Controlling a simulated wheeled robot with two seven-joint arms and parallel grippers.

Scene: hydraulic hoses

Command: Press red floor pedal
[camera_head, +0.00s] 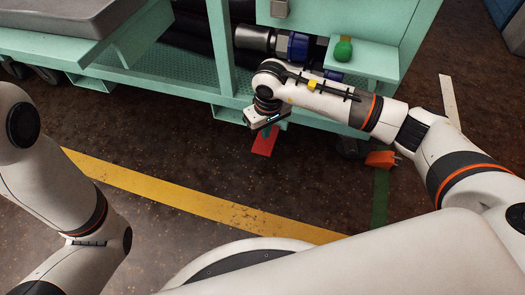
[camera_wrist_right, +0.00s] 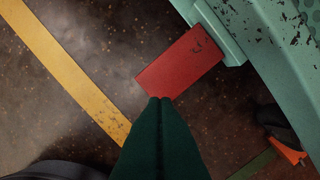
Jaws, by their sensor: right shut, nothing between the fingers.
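The red floor pedal (camera_head: 264,143) sits low at the front of the green machine frame, partly hidden by my right wrist in the head view. In the right wrist view the red pedal (camera_wrist_right: 182,62) is a flat, worn red plate joined to the green frame at its upper right end. My right gripper (camera_wrist_right: 161,99) is shut and empty, its dark green fingers pointing at the pedal's lower left end. The fingertips overlap that end in the picture; I cannot tell whether they touch it. My left arm shows at the left, but its gripper is out of view.
The green machine frame (camera_head: 228,60) spans the back, with hoses and a green knob (camera_head: 343,50). An orange object (camera_head: 382,159) lies on the floor right of the pedal. A yellow floor stripe (camera_head: 200,200) crosses open floor in front.

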